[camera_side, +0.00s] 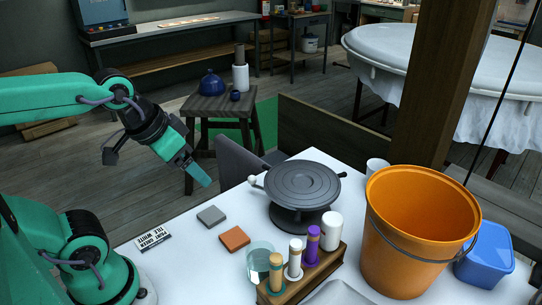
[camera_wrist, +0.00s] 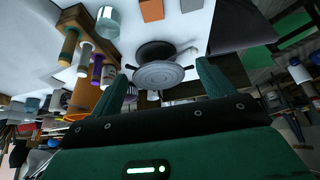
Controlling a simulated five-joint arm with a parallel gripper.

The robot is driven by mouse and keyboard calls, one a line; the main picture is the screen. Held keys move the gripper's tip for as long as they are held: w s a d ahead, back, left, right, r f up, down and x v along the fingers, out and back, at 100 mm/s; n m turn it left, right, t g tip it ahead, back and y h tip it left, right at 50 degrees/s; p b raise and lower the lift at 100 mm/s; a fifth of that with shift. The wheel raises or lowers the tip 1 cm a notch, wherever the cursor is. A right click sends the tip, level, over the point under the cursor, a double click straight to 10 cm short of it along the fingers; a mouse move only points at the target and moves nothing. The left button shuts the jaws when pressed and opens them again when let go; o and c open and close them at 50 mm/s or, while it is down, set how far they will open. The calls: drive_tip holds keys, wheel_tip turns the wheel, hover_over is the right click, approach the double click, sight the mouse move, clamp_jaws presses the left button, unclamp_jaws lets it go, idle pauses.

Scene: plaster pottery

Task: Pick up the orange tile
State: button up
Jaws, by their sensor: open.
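The orange tile (camera_side: 234,238) lies flat on the white table, in front of a grey tile (camera_side: 211,216) and left of the dark turntable (camera_side: 302,184). In the wrist view the orange tile (camera_wrist: 151,10) shows at the top edge, partly cut off, with the grey tile (camera_wrist: 191,5) to its right. My gripper (camera_side: 205,181) is above and behind the tiles in the side view, apart from them. Its fingers (camera_wrist: 165,82) stand apart in the wrist view with nothing between them.
A printed card (camera_side: 153,240) lies to the left. A large orange bucket (camera_side: 418,235) and a blue tub (camera_side: 485,255) stand at the right.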

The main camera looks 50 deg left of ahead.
drive_tip(key=w+f+g, duration=0.3)
drive_tip(key=w+f, duration=0.3)
drive_tip(key=f, duration=0.1)
drive_tip(key=g, duration=0.2)
hover_over(238, 235)
wheel_tip(238, 235, down, 9)
drive_tip(key=shift+a+f+m+g, duration=0.1)
drive_tip(key=shift+f+m+g, duration=0.2)
drive_tip(key=shift+f, duration=0.05)
drive_tip(key=shift+f, duration=0.15)
drive_tip(key=shift+f, duration=1.15)
drive_tip(key=shift+f, duration=0.15)
drive_tip(key=shift+f, duration=2.45)
